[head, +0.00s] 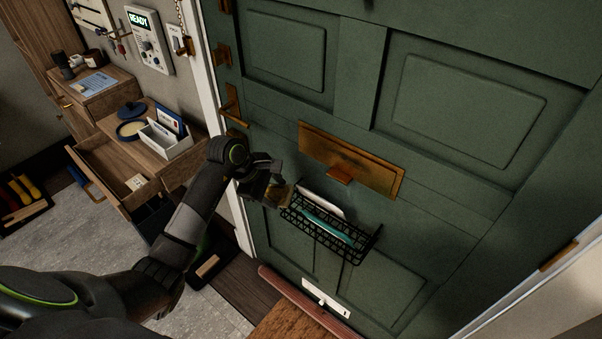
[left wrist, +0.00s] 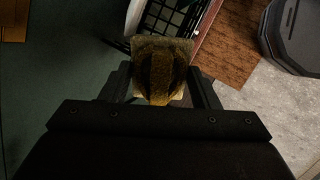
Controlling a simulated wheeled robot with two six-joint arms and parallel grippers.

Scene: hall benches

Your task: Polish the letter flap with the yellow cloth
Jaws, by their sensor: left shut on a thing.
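The brass letter flap (head: 378,174) is set in a long plate across the green door, with a small brass lip at its lower middle. It looks brownish and dull in places. My left gripper (head: 272,184) is to the left of and below the flap, apart from it. It is shut on the yellow cloth (head: 283,195), a folded, dark yellow pad that also shows between the fingers in the left wrist view (left wrist: 161,68). A brass piece, perhaps the letter plate, shows at the upper left of that view (left wrist: 14,20). My right gripper is not in view.
A black wire basket (head: 345,249) with letters hangs on the door below the flap, close to my left gripper. A brass door handle (head: 231,104) is up left. A cabinet with an open drawer (head: 113,172) and a white letter holder (head: 166,142) stands left.

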